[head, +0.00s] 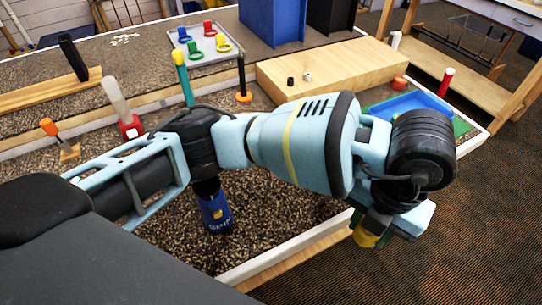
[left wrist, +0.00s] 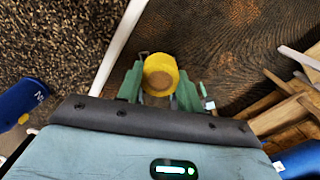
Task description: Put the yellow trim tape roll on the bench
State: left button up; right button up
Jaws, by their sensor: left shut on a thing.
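The yellow trim tape roll (left wrist: 160,75) is between the green fingers of my left gripper (left wrist: 158,88) in the left wrist view. The fingers are shut on it from both sides. In the head view, part of the roll (head: 364,238) shows below my left wrist, and the arm hides most of the gripper (head: 375,235). The bench (head: 285,215) has a brown speckled top with a white edge. The roll appears just outside that edge, over the carpet. In the left wrist view the bench (left wrist: 60,35) lies to the left. My right gripper is not visible.
A blue spray can (head: 214,212) stands on the bench beneath my arm. A wooden block (head: 325,68), a blue tray (head: 410,105) and a grey rack with coloured rings (head: 205,45) are farther back. The speckled bench top right of the can is bare.

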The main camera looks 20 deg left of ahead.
pick_arm(q)
jog(key=p, duration=0.2)
send_over(282, 215)
jog(key=d, duration=0.1)
jog(key=shift+d+f, duration=0.1)
jog(key=shift+f, duration=0.55)
jog(key=shift+a+f, duration=0.1)
jog(key=shift+a, duration=0.35)
jog(key=shift+a+f, duration=0.15)
jog(key=shift+f, duration=1.6)
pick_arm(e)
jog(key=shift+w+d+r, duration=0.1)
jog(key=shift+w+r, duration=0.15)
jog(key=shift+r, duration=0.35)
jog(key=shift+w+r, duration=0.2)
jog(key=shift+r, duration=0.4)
pick_arm(q)
jog(key=shift+f, duration=0.15)
jog(key=o, duration=1)
jog(key=shift+c, duration=0.2)
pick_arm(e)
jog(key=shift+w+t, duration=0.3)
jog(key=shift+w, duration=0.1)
